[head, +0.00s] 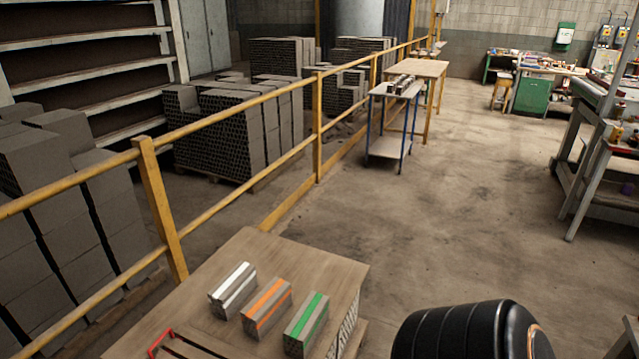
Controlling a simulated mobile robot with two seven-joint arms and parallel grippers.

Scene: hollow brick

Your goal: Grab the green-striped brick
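The green-striped brick (306,324) lies on the wooden table (225,262) at the bottom of the head view, near the table's right edge. It is a grey hollow brick with a green stripe along its top and holes in its near end. An orange-striped brick (267,307) lies just left of it, and a white-striped brick (233,290) lies further left. The three stand apart in a slanted row. Neither of my grippers shows in the view. A black rounded part, seemingly of my own arm, fills the bottom right, to the right of the table.
A red-handled item (162,343) lies on the table left of the bricks. A yellow railing (160,205) runs along the table's left side, with stacked grey bricks (235,130) behind it. Open floor (450,210) lies beyond the table. A metal workbench (600,170) stands at the right.

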